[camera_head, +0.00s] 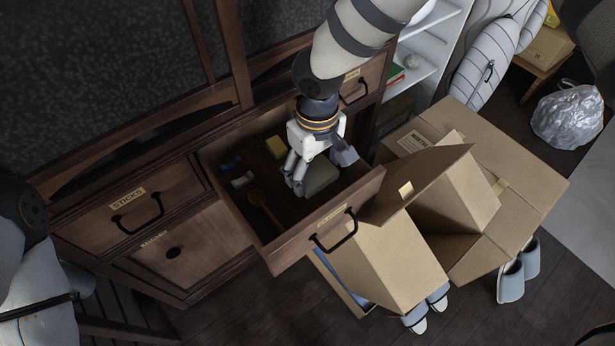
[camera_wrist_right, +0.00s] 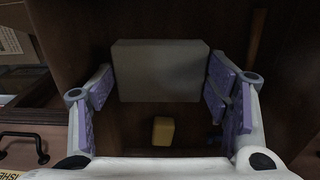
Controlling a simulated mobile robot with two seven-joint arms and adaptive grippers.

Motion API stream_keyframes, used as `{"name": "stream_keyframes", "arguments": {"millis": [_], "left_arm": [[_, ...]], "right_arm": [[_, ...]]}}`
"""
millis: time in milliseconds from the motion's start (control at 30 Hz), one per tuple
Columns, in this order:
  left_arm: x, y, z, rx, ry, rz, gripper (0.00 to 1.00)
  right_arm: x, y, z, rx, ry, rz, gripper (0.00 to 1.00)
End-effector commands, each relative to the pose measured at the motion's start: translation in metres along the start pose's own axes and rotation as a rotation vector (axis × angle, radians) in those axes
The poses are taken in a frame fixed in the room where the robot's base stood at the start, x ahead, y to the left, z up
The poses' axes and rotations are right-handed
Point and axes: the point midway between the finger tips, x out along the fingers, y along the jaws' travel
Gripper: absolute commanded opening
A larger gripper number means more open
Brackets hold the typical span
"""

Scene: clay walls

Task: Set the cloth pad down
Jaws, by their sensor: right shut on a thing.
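The cloth pad (camera_head: 321,181) is a grey-green block-like piece inside the open drawer (camera_head: 318,228). My right gripper (camera_head: 319,170) reaches down into the drawer from above and is shut on the pad, one finger on each side. In the right wrist view the pad (camera_wrist_right: 160,70) spans the space between the purple-lined fingers. I cannot tell whether its underside touches the drawer floor. My left arm shows at the left edge of the head view, but its gripper is out of view.
The drawer also holds a yellow block (camera_head: 276,147), a wooden spoon (camera_head: 265,210), a blue item (camera_head: 230,163) and a pale item (camera_head: 242,180). Open cardboard boxes (camera_head: 395,262) stand close to the drawer's right. The drawer floor between spoon and pad is mostly clear.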

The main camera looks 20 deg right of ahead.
Motion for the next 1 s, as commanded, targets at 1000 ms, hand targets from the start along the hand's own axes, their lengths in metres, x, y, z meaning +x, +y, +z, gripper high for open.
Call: {"name": "stream_keyframes", "arguments": {"millis": [1000], "left_arm": [[0.001, 0.0, 0.0, 0.001, -0.002, 0.0, 0.0]], "right_arm": [[0.014, 0.001, -0.002, -0.002, 0.008, 0.002, 0.79]]}}
